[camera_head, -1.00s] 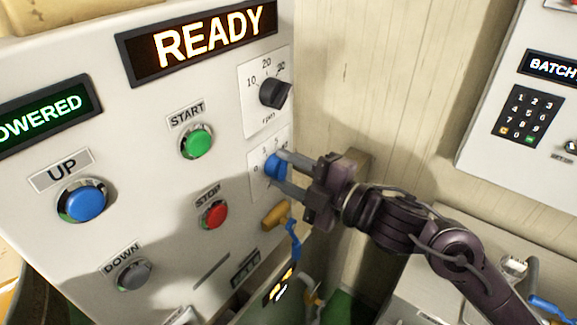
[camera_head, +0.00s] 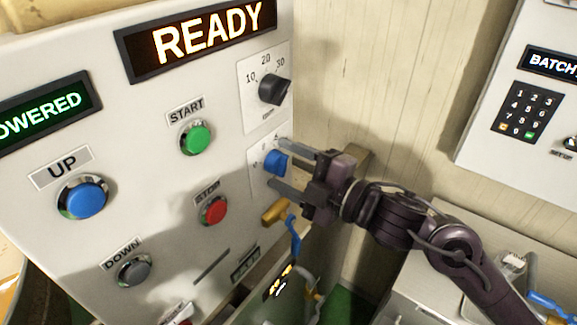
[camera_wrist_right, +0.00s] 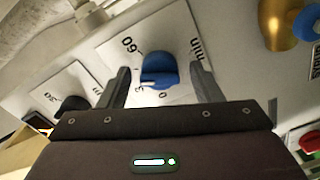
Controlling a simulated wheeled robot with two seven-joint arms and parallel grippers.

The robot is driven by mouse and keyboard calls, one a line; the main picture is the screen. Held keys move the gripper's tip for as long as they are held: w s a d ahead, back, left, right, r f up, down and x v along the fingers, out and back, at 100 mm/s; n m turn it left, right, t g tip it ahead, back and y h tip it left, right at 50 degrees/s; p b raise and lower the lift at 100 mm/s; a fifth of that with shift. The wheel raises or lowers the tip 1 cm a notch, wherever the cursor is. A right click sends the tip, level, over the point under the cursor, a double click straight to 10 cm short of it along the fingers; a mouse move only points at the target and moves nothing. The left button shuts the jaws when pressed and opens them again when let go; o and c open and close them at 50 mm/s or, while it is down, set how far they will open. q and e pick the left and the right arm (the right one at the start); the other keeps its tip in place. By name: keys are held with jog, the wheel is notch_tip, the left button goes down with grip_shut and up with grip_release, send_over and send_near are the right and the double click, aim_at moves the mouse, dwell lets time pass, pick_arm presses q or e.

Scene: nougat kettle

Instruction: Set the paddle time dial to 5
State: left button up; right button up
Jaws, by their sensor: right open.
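The blue paddle time dial (camera_head: 276,162) sits on a white scale plate (camera_head: 257,160) near the right edge of the panel. In the right wrist view the blue dial (camera_wrist_right: 158,70) stands between my fingers, with "60", "min", "0" and a partly covered "3" around it. My right gripper (camera_head: 284,165) is open, with one finger above and one below the dial. The wrist view shows clear gaps between both fingers and the dial. The dial's exact setting cannot be read. My left gripper is not in view.
Above the dial is the black rpm knob (camera_head: 273,89). To the left are the green START button (camera_head: 196,138) and red STOP button (camera_head: 213,210). A brass valve with a blue handle (camera_head: 294,236) sits close below. A keypad box (camera_head: 527,110) is at right.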

jog(key=shift+d, duration=0.1)
jog(key=shift+s+d+f, duration=0.1)
jog(key=shift+s+d, duration=0.1)
jog(key=b+v, duration=0.3)
jog(key=v, duration=0.4)
